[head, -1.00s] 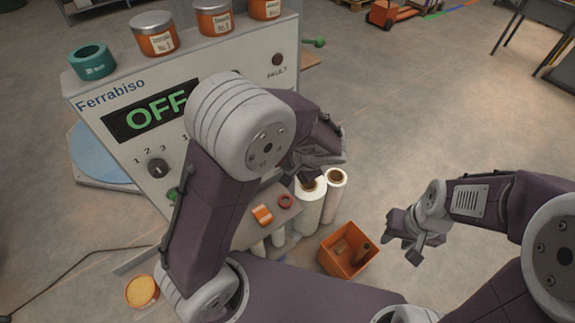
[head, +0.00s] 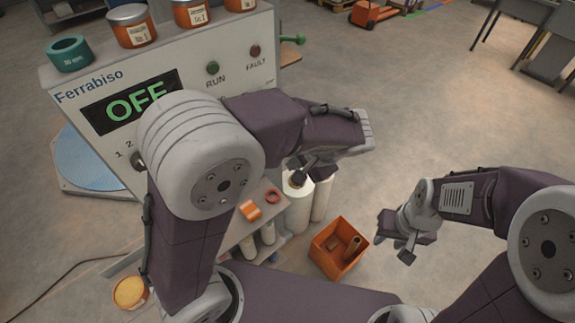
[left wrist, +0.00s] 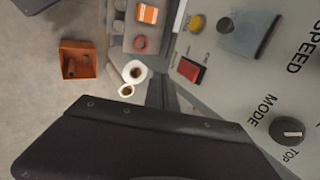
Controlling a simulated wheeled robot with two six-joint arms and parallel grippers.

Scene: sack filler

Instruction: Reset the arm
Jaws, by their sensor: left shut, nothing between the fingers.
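My left arm comes in from the left in the head view and bends in front of the filler machine (head: 75,115). Its gripper (head: 306,172) hangs beyond the forearm, above the white rolls (head: 297,215). It is shut and empty; the wrist partly hides it. My right gripper (head: 397,242) is over bare floor, right of the orange bin (head: 340,268); its finger gap is not clear. In the left wrist view a dark part of mine covers the lower middle, and the machine panel's MODE knob (left wrist: 287,130) shows at right.
The display reads OFF (head: 138,104). A teal ring (head: 70,55) and several orange jars (head: 132,27) stand on the machine top. A shelf with an orange item (head: 250,210) and a red ring (head: 272,197) is below my left arm. Floor at right is open.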

